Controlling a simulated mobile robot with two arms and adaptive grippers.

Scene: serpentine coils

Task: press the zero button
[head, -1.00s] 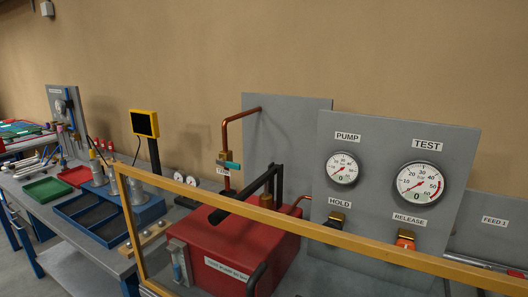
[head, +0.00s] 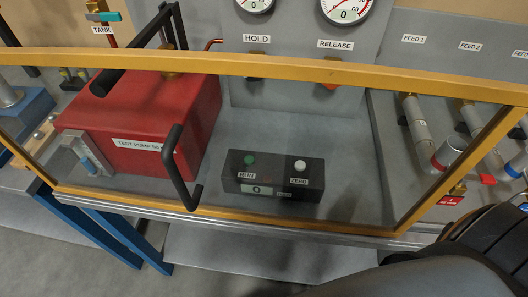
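A black control box (head: 274,176) sits on the grey bench top. The white zero button (head: 300,166) stands at its right, above a label reading ZERO. A green button (head: 249,160) is at its left, and a small display (head: 257,190) on the front reads 0. A yellow-framed guard (head: 290,66) with what looks like a clear pane stands in front of the box, which shows through it. A black handle (head: 178,166) is on the guard. Neither gripper is in view; dark parts of my own body show at the bottom right.
A red test pump (head: 140,120) stands left of the box, behind the guard. A grey panel with gauges (head: 343,10) and HOLD and RELEASE valves rises behind. Pipe fittings (head: 420,130) and a red-capped cylinder (head: 449,152) are at the right.

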